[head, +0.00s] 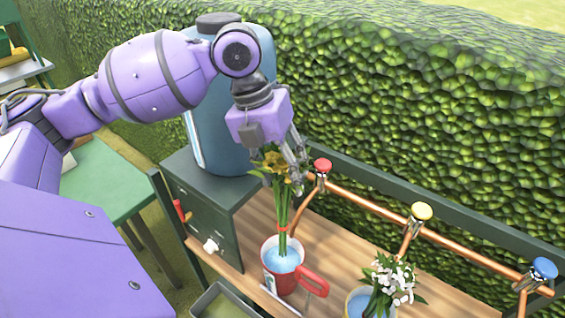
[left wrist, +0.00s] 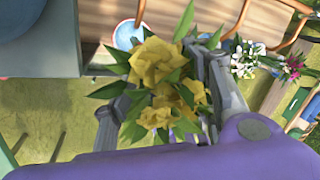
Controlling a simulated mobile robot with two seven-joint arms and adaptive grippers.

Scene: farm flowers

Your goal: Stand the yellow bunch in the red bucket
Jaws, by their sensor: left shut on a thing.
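The yellow bunch (head: 273,166) is upright, with yellow blooms on top and long green stems tied by a red band. My left gripper (head: 294,178) is shut on it just below the blooms. In the left wrist view the yellow bunch (left wrist: 158,65) fills the space between the fingers of my left gripper (left wrist: 165,90). The red bucket (head: 284,283), mug-like with a handle at its right and blue water inside, stands on the wooden shelf directly under the bunch. The stem ends show against the water inside the rim; I cannot tell how deep they reach. My right gripper is not in view.
A pot with white flowers (head: 393,281) stands to the right. A large blue tank (head: 232,110) on a green box stands at the left.

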